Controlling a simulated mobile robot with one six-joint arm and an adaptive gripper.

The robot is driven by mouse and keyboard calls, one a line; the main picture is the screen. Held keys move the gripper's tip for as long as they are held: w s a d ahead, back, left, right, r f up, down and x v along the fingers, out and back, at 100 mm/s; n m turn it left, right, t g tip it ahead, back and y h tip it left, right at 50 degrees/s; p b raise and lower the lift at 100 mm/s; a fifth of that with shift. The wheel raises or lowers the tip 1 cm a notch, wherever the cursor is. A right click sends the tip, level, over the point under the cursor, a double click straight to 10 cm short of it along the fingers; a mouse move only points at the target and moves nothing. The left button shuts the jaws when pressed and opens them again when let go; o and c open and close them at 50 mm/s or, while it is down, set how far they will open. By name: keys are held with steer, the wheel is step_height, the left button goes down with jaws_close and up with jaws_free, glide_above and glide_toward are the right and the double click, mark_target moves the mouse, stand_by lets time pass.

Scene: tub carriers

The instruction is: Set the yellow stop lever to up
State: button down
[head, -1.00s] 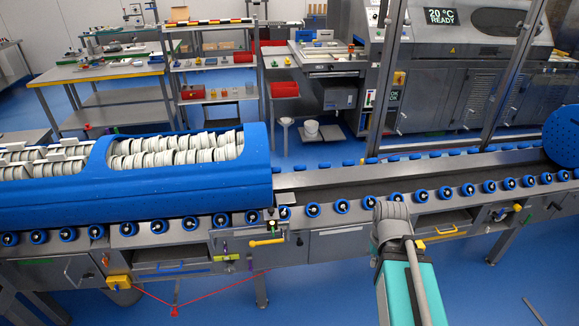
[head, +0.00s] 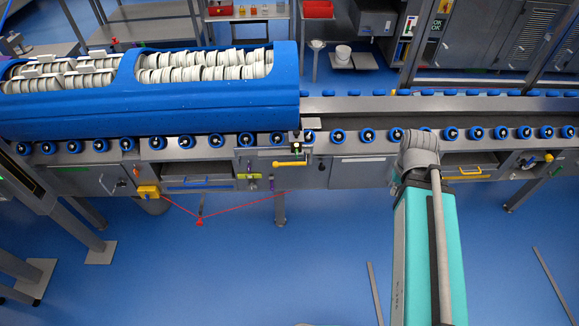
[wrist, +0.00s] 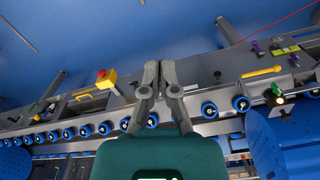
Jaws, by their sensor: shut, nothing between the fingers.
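The yellow stop lever (head: 289,163) is on the front of the conveyor, just below the right end of the blue tub carrier (head: 200,112). Its bar lies roughly level along the panel. In the wrist view the yellow lever (wrist: 261,71) is at the right, apart from my fingers. My gripper (wrist: 159,66) is shut and empty, its two grey fingers close together in front of the conveyor. In the head view my arm hides the gripper.
Blue rollers (head: 337,135) line the conveyor edge. Near the lever are a purple knob (head: 271,185) and a yellow-green handle (head: 248,176). A red cord (head: 240,207) hangs below. A yellow box with a red button (wrist: 106,78) is left of my fingers. The floor in front is open.

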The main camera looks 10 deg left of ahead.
stand_by(0.4)
steer(key=c, duration=1)
jaws_free()
steer(key=shift+f, duration=0.15)
steer(key=shift+o, duration=1.2)
steer(key=shift+w+a+f+b, duration=0.15)
steer(key=shift+f+b, duration=0.1)
steer(key=shift+b, duration=0.15)
steer(key=shift+o, duration=1)
steer(key=w+a+f+t+y+b, duration=0.1)
steer(key=w+a+f+y+b, duration=0.1)
steer(key=f+b, duration=0.4)
steer(key=shift+w+a, duration=0.55)
steer(key=shift+a, duration=0.65)
steer(key=w+a+f+m+t+y+b, duration=0.3)
steer(key=w+a+f+y+b, duration=0.3)
steer(key=a+f+b, duration=0.5)
steer(key=w+a+f+m+t+y+b, duration=0.3)
steer(key=w+a+f+y+b, duration=0.3)
steer(key=b, duration=2.1)
steer(key=w+a+f+m, duration=0.1)
steer(key=w+a+f, duration=0.3)
steer(key=a+f, duration=0.1)
steer(key=shift+w+a+f+t, duration=0.15)
steer(key=shift+w+a+t, duration=0.2)
steer(key=shift+a, duration=0.1)
steer(key=shift+a, duration=0.1)
